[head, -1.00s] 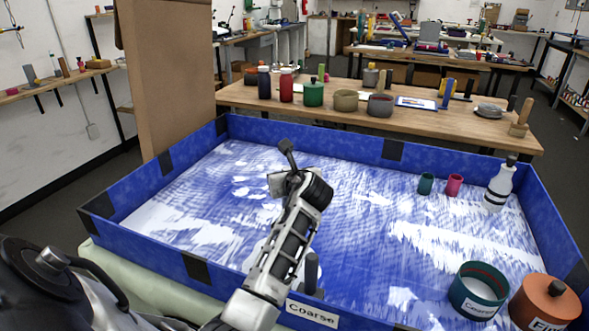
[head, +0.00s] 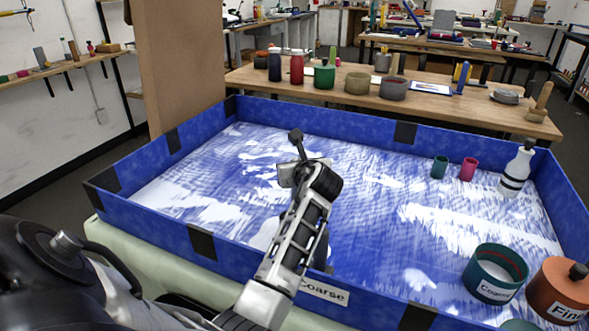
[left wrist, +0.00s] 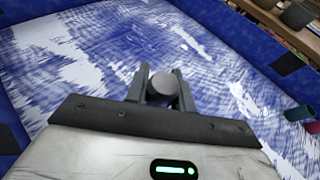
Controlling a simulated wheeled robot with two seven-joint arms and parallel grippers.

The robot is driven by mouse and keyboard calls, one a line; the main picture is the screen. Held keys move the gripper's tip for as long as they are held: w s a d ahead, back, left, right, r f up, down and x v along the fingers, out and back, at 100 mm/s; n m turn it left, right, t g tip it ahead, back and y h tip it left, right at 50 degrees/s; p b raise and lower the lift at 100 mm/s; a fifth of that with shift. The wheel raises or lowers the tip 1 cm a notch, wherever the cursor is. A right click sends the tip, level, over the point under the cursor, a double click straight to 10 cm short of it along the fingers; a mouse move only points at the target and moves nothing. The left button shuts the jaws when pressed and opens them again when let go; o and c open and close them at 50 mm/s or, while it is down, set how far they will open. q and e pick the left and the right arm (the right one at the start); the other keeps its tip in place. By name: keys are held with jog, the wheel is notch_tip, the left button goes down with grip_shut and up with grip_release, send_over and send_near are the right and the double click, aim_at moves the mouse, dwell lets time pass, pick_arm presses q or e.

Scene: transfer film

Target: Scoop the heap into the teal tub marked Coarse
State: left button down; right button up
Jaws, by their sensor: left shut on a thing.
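The teal tub marked Coarse (head: 480,288) stands inside the blue-walled tray at the front right, with white inside. White material lies in streaks and patches (head: 440,215) over the blue tray floor; I cannot make out one distinct heap. My left gripper (head: 300,172) is over the middle of the tray, left of the tub and apart from it. It is shut on a dark-tipped handle (head: 296,140), whose round grey end (left wrist: 164,84) shows between the fingers in the left wrist view. Whatever is at the handle's other end is hidden. My right gripper is out of view.
An orange tub (head: 560,285) with a partly cut-off label stands right of the teal tub. A small teal cup (head: 440,167), a pink cup (head: 468,169) and a white bottle (head: 516,172) stand at the back right. The blue wall (head: 350,122) surrounds the tray; its middle is free of containers.

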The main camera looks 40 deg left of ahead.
pick_arm(q)
notch_tip(320, 180, down, 2)
jog(key=shift+f+b, duration=0.25)
jog(key=shift+b, duration=0.4)
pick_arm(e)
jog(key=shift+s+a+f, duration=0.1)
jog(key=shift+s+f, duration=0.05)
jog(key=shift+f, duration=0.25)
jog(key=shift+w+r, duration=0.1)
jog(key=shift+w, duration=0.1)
pick_arm(q)
notch_tip(320, 180, up, 16)
jog(key=p, duration=0.7)
jog(key=shift+f, duration=0.2)
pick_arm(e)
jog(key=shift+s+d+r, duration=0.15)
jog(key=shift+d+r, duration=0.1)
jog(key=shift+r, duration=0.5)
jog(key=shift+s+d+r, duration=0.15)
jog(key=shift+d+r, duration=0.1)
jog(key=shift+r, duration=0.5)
